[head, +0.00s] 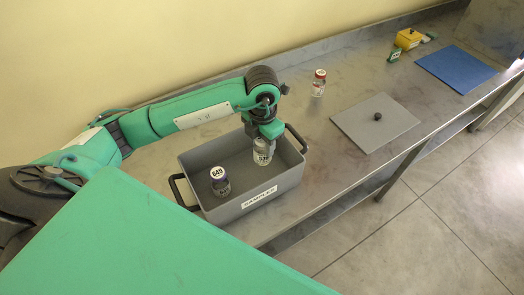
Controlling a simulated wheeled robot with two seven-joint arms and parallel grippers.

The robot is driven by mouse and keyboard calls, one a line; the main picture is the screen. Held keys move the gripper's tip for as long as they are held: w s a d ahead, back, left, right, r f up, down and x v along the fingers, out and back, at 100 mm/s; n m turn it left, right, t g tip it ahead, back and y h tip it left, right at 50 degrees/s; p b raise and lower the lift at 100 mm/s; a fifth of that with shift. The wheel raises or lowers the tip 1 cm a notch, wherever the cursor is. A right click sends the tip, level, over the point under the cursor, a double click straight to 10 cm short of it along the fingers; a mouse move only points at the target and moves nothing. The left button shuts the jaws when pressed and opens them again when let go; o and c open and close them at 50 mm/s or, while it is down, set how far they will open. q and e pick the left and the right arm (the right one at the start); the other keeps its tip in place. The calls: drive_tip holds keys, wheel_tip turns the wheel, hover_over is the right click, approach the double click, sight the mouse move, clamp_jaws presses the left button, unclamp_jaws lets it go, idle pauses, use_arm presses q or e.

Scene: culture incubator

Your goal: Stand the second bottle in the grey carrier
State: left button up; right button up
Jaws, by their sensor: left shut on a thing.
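The grey carrier (203,201) is an open box with black side handles and a "SAMPLES" label, standing on the metal bench. One bottle (220,182) with a white lid marked 649 stands inside at its left. My left gripper (264,138) points down over the carrier's right part and is shut on a second bottle (263,154) with a white label. This bottle is upright within the carrier's walls. I cannot tell whether its base touches the carrier floor. My right gripper is out of view.
A grey lid (376,121) with a black knob lies to the right.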

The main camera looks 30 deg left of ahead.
sight(262, 154)
use_arm(q)
wheel_tip(262, 154, down, 6)
drive_tip(key=shift+r+p, duration=0.25)
drive_tip(key=shift+p, duration=0.35)
drive_tip(key=shift+f, duration=0.3)
drive_tip(key=o, duration=0.6)
drive_tip(key=shift+f, duration=0.1)
drive_tip(key=o, duration=0.4)
drive_tip(key=shift+o, duration=0.2)
drive_tip(key=shift+r, duration=0.35)
wheel_tip(262, 154, up, 10)
drive_tip(key=b, duration=0.3)
drive_tip(key=shift+r, duration=0.2)
drive_tip(key=shift+r+b, duration=0.3)
drive_tip(key=shift+r, duration=0.4)
